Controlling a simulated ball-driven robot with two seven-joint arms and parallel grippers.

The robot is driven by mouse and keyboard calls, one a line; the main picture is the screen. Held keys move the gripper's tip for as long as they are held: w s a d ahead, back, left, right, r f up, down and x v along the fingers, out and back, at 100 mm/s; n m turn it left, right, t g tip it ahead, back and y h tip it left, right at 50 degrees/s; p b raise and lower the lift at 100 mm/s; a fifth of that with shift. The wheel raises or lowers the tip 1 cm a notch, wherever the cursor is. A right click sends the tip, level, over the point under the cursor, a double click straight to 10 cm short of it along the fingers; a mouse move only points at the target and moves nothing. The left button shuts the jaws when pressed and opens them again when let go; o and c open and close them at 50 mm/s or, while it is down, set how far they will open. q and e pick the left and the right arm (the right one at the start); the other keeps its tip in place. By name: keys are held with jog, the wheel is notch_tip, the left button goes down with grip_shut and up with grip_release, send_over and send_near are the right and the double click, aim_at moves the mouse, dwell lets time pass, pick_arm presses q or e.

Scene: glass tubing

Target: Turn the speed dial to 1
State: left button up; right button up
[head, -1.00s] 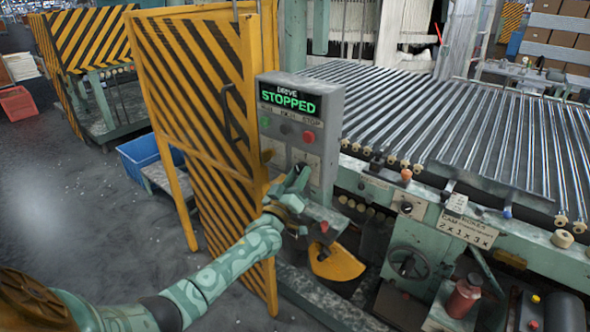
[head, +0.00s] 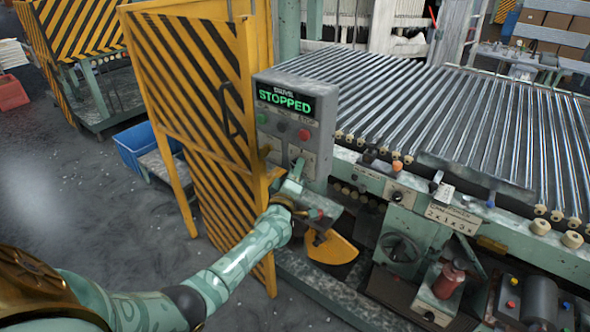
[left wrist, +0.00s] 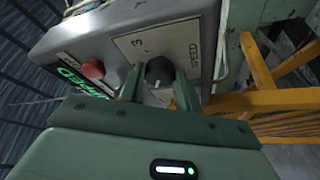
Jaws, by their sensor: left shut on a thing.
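The grey control box (head: 318,140) stands beside the striped gate, and its green display reads STOPPED. In the left wrist view the speed dial (left wrist: 159,72) is a dark round knob on a pale plate (left wrist: 165,45) with a 3 and a SPEED label; the other marks are hard to read. My left gripper (left wrist: 157,88) has one finger on each side of the dial and is shut on it. In the head view my left gripper (head: 294,176) is at the lower face of the box and hides the dial. My right gripper is not in view.
A red button (left wrist: 93,69) sits on the box near the dial. The yellow and black striped gate (head: 195,100) stands close to the left of my arm. The machine's roller bed (head: 440,120) lies to the right. A blue bin (head: 138,145) is on the floor behind the gate.

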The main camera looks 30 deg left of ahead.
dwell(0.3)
pick_arm(q)
jog(key=o, duration=1)
jog(key=shift+c, duration=0.2)
jog(key=p+v, duration=0.2)
jog(key=v, duration=1.4)
jog(key=shift+s, duration=0.15)
jog(key=shift+d, duration=0.1)
